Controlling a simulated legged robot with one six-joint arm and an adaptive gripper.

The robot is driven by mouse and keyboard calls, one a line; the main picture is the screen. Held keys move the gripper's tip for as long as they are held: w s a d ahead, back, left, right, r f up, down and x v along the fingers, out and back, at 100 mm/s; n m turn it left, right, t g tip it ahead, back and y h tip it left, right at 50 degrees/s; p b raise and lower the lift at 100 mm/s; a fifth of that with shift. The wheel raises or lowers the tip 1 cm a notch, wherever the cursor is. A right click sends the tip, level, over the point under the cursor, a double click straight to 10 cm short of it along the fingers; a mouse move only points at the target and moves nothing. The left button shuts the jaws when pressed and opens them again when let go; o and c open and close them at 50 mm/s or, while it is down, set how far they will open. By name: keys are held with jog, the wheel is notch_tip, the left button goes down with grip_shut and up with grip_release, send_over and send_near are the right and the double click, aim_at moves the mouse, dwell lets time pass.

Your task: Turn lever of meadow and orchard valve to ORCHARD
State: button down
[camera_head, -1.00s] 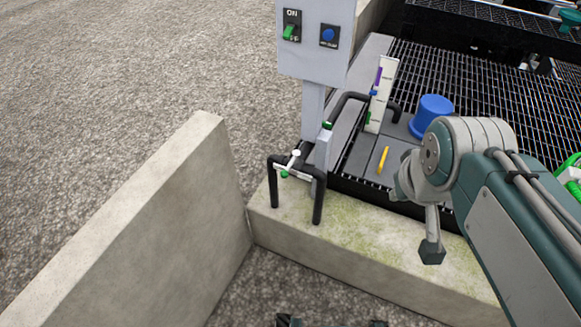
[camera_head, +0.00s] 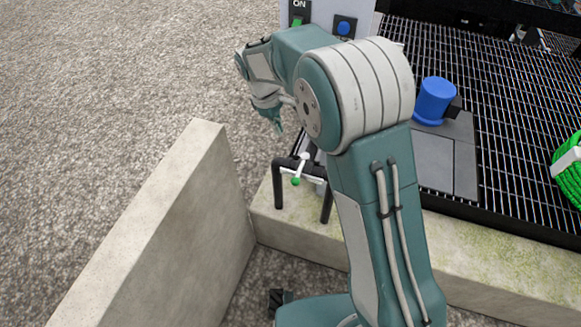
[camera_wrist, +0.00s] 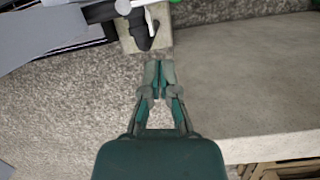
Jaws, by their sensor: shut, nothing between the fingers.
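The valve with a small white lever (camera_head: 301,168) sits on a black pipe frame (camera_head: 278,185) on the concrete ledge. The lever has a white end at the top and a green end (camera_head: 296,181) at the bottom. MEADOW and ORCHARD lettering cannot be read. My gripper (camera_head: 272,119) is above and left of the valve in the head view, apart from it and pointing down. In the wrist view my gripper (camera_wrist: 159,72) is shut and empty. A white lever-like part (camera_wrist: 133,6) and black pipe (camera_wrist: 141,36) show beyond its fingertips at the top.
A concrete wall (camera_head: 165,215) stands left of the valve. A grey switch box (camera_head: 364,12) with a blue button is behind it. A blue cylinder (camera_head: 434,98), dark grating (camera_head: 500,110) and green coil (camera_head: 570,175) are right. Gravel lies open at left.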

aim_at(300, 169)
jog(key=w+a+f+n, duration=0.1)
jog(key=a+f+n, duration=0.1)
jog(key=a+f, duration=0.3)
jog(key=shift+g+h, duration=0.3)
jog(key=d+f, duration=0.2)
jog(key=f, duration=0.1)
jog(key=s+d+f, duration=0.1)
jog(key=d+f, duration=0.2)
jog(key=f, duration=0.1)
jog(key=s+d+f, duration=0.1)
jog(key=d+f, duration=0.2)
jog(key=f, duration=0.1)
jog(key=shift+s+f, duration=0.1)
jog(key=shift+f, duration=0.05)
